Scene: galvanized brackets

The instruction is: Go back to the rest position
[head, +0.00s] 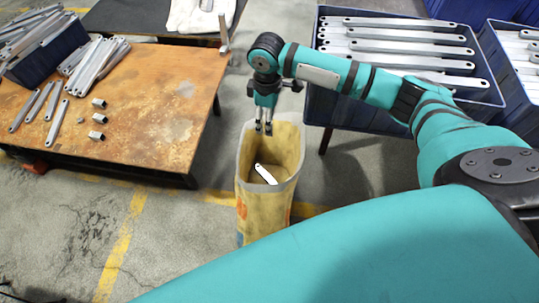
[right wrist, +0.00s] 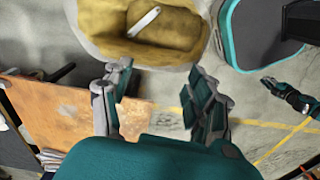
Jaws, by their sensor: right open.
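My right gripper (head: 264,128) is open and empty, pointing down just above the back rim of a tall yellow bin (head: 250,205). In the right wrist view, its two fingers (right wrist: 160,85) are spread with nothing between them. One pale metal bracket (head: 265,174) lies inside the bin; it also shows in the right wrist view (right wrist: 144,21). What seems to be my left gripper (right wrist: 290,95) shows small at the right of the right wrist view; its jaws are unclear. It does not show in the head view.
A rusty-topped table (head: 150,130) at left holds loose brackets, small metal pieces (head: 97,119) and a dark blue bin (head: 45,62). A blue crate of long brackets (head: 335,100) stands under my right forearm. Another crate (head: 500,60) is at far right. Floor left of the yellow bin is clear.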

